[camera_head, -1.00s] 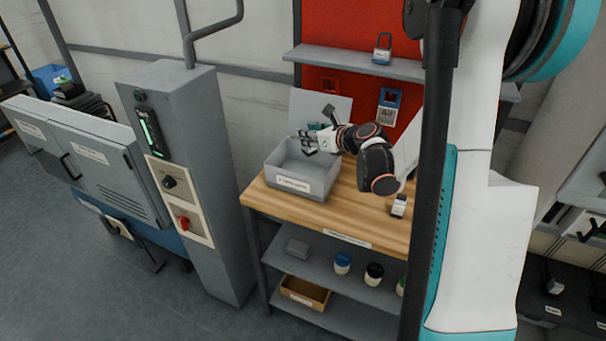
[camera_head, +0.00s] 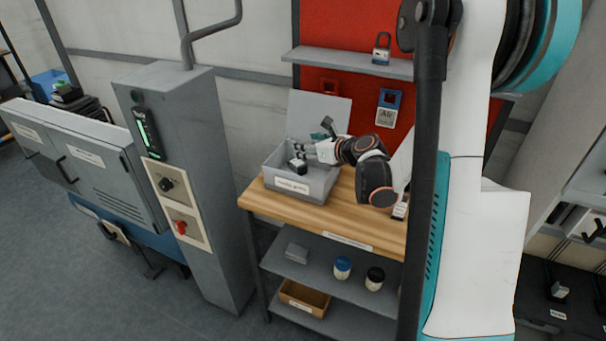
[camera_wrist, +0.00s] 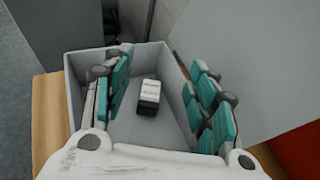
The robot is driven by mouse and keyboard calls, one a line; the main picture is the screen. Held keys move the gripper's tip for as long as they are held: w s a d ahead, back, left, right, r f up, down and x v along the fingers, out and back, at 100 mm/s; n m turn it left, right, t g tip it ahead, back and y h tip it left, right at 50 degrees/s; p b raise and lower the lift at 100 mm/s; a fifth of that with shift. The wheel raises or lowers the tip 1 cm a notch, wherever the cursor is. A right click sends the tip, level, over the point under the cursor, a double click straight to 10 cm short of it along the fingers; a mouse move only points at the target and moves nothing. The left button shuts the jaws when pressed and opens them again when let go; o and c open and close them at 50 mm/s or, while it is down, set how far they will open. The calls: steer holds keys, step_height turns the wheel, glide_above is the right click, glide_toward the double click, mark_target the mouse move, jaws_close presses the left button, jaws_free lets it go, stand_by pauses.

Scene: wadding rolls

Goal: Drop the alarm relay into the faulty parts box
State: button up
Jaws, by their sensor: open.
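The alarm relay, a small white-and-black block (camera_wrist: 149,97), shows between my spread fingers in the wrist view, touching neither. In the head view the relay (camera_head: 298,165) is inside the opening of the grey faulty parts box (camera_head: 292,186), below my fingertips. I cannot tell for sure whether it rests on the box floor. The box stands on the wooden bench with a white label on its front. My gripper (camera_head: 297,149) is open over the box; its teal-padded fingers (camera_wrist: 160,98) stand apart on both sides of the relay.
A grey panel (camera_head: 318,112) stands behind the box. The wooden bench top (camera_head: 340,215) has a small white block (camera_head: 401,208) to the right. A grey control column (camera_head: 180,180) stands left of the bench. Below are shelves with jars (camera_head: 342,268) and a cardboard tray (camera_head: 303,298).

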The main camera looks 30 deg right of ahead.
steer(key=v, duration=1.2)
